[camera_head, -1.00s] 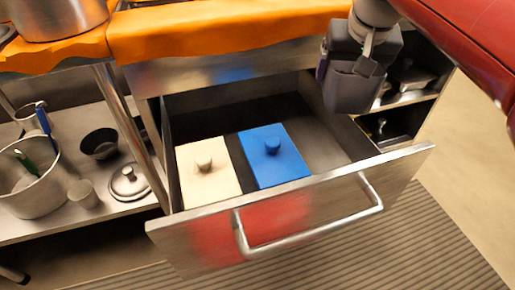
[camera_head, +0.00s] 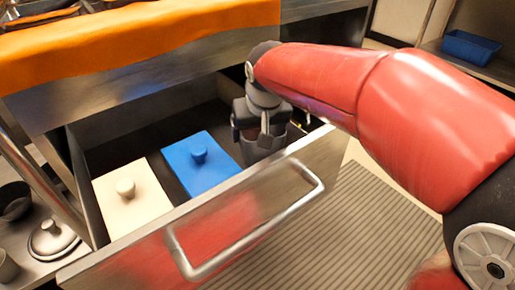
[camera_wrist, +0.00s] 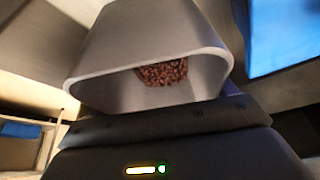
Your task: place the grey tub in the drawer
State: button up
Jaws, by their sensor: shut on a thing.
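The grey tub (camera_head: 264,150) is held by my gripper (camera_head: 262,128) at the right end of the open drawer (camera_head: 250,222). In the wrist view the tub (camera_wrist: 110,60) fills the middle, with brown beans (camera_wrist: 163,72) inside it. My gripper is shut on the tub. The tub's lower part is hidden behind the drawer front, so I cannot tell whether it touches the drawer floor. A blue-lidded container (camera_head: 203,168) and a cream-lidded container (camera_head: 128,197) sit in the drawer to the left of the tub.
The counter with an orange cover (camera_head: 150,38) stands above the drawer. The drawer handle (camera_head: 255,240) sticks out in front. Shelves with a lidded pot (camera_head: 50,240) are at the left. A blue bin (camera_head: 471,46) is at the far right. Striped mat (camera_head: 375,215) covers the floor.

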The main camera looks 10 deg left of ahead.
jog(key=shift+f+b, duration=0.45)
jog(key=shift+f, duration=1.85)
jog(key=shift+f, duration=0.15)
jog(key=o, duration=1)
jog(key=shift+o, duration=0.2)
jog(key=shift+s+r, duration=0.1)
jog(key=shift+r, duration=0.35)
jog(key=p+v, duration=0.2)
jog(key=v, duration=0.9)
jog(key=shift+r, duration=0.15)
